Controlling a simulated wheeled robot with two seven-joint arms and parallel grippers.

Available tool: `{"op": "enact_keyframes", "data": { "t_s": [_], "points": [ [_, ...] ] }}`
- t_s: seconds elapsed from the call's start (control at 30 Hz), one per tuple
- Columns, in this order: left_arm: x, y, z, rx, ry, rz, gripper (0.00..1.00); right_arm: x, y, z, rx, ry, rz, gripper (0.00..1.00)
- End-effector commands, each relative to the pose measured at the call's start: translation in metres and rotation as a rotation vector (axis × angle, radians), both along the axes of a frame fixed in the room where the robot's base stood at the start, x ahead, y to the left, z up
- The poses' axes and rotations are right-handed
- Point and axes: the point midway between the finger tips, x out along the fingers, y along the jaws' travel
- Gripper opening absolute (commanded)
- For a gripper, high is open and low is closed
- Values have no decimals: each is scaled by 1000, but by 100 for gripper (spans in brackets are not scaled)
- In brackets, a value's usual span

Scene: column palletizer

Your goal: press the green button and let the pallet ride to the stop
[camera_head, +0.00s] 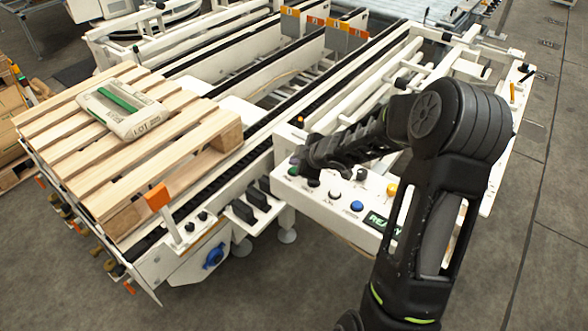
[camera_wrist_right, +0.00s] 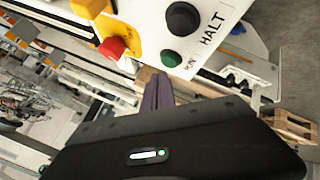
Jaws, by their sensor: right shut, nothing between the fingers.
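The green button (camera_head: 292,171) sits at the left end of a white control panel (camera_head: 325,218). My left gripper is out of view.
Blue (camera_head: 357,206) and yellow (camera_head: 392,190) buttons and black knobs share the panel. In the wrist view a red button (camera_wrist_right: 112,48) is near the green one. Orange plates (camera_head: 290,11) stand at the far conveyor end. An orange flag (camera_head: 158,197) stands beside the pallet.

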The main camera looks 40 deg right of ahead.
Motion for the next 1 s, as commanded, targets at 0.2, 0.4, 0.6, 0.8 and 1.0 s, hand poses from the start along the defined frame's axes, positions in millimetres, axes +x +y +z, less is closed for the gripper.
{"op": "enact_keyframes", "data": {
  "t_s": [0.2, 0.4, 0.6, 0.8, 1.0],
  "points": [
    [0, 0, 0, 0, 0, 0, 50, 0, 0, 0, 0, 0, 0, 0],
    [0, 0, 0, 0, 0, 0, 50, 0, 0, 0, 0, 0, 0, 0],
    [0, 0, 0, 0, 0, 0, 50, 0, 0, 0, 0, 0, 0, 0],
    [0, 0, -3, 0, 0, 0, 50, 0, 0, -4, 0, 0, 0, 0],
    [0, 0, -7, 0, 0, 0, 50, 0, 0, -9, 0, 0, 0, 0]
  ]
}}
